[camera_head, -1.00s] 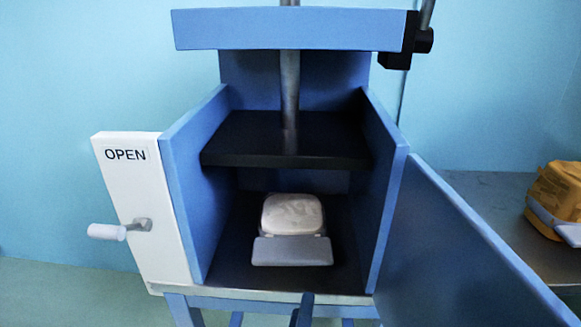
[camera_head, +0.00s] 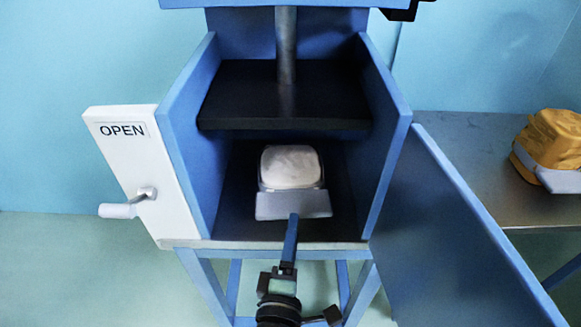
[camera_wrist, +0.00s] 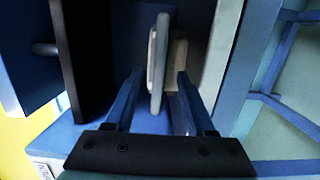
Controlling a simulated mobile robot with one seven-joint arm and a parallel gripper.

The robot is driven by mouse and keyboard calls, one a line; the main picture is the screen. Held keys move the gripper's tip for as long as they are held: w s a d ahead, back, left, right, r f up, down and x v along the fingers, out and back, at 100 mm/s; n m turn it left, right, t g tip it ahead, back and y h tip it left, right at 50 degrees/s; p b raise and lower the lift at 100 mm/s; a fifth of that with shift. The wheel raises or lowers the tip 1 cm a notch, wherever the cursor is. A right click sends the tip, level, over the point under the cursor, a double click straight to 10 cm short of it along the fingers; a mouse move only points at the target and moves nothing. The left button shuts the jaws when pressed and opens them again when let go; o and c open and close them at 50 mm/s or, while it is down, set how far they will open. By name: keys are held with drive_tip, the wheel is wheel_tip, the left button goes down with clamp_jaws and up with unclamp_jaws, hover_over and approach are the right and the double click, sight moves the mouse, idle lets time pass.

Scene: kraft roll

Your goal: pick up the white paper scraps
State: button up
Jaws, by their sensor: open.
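The white paper scraps (camera_head: 291,165) show as a pale rounded bundle on the floor of the open blue press, with a flat grey tab (camera_head: 293,204) at its front. My gripper (camera_head: 292,220) reaches in from the front, its fingertips at the tab in the head view. In the wrist view my gripper (camera_wrist: 160,76) is open, with the pale grey tab (camera_wrist: 157,60) between its two blue fingers. I see a gap beside each finger. Part of the pale bundle (camera_wrist: 178,58) shows beyond the tab.
A black press plate (camera_head: 285,97) hangs above the bundle. Blue side walls stand close on both sides. The blue door (camera_head: 455,240) is swung open at the right. A crank panel (camera_head: 122,165) reads OPEN. An orange bundle (camera_head: 548,145) lies on a metal table (camera_head: 470,165).

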sight(292, 210)
drive_tip(key=w, duration=0.4)
drive_tip(key=shift+r, duration=0.1)
drive_tip(key=shift+w+p, duration=0.3)
drive_tip(key=shift+w, duration=0.35)
drive_tip(key=shift+c, duration=0.3)
clamp_jaws()
